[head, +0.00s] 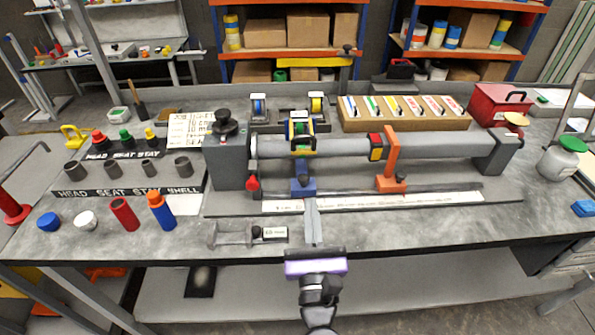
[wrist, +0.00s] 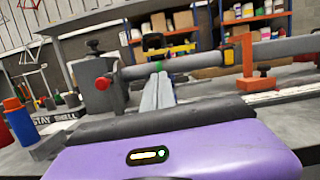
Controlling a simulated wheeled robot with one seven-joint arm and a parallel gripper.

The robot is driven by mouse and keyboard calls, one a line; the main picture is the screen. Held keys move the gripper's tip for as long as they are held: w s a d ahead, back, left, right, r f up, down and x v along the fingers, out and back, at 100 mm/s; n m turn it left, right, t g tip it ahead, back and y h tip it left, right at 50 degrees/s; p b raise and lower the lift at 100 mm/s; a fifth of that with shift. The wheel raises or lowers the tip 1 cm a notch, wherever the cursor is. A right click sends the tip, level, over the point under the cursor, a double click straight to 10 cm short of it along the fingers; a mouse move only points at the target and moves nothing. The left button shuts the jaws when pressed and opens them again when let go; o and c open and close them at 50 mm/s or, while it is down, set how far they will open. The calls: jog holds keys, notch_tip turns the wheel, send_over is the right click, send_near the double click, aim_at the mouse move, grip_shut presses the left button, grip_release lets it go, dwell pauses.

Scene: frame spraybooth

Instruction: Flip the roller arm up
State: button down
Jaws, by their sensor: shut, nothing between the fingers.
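A grey tube (head: 345,147) lies level across a bench fixture, held between a grey block (head: 227,158) on the left and an end support (head: 495,152) on the right. A blue carriage (head: 303,187) stands in front of the tube, with a black and yellow bracket (head: 303,146) above it at the tube; this looks like the roller arm, but I cannot be sure. The bracket also shows in the wrist view (wrist: 168,50). My gripper (head: 311,203) is shut and empty, its fingertips pointing at the blue carriage and hiding part of it. Contact cannot be told.
An orange post (head: 389,160) stands right of the carriage. A red knob (head: 252,184) hangs to its left. A small grey holder (head: 236,233) sits near the front edge. Coloured caps and cylinders (head: 161,210) stand at left. A tray of cards (head: 404,112) lies behind the tube.

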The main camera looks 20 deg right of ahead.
dwell(0.4)
jog(key=shift+w+d+r, duration=0.1)
jog(key=shift+w+r, duration=0.1)
jog(key=shift+w, duration=0.15)
jog(key=p+x, duration=0.2)
jog(key=x, duration=0.7)
jog(key=shift+w, duration=0.1)
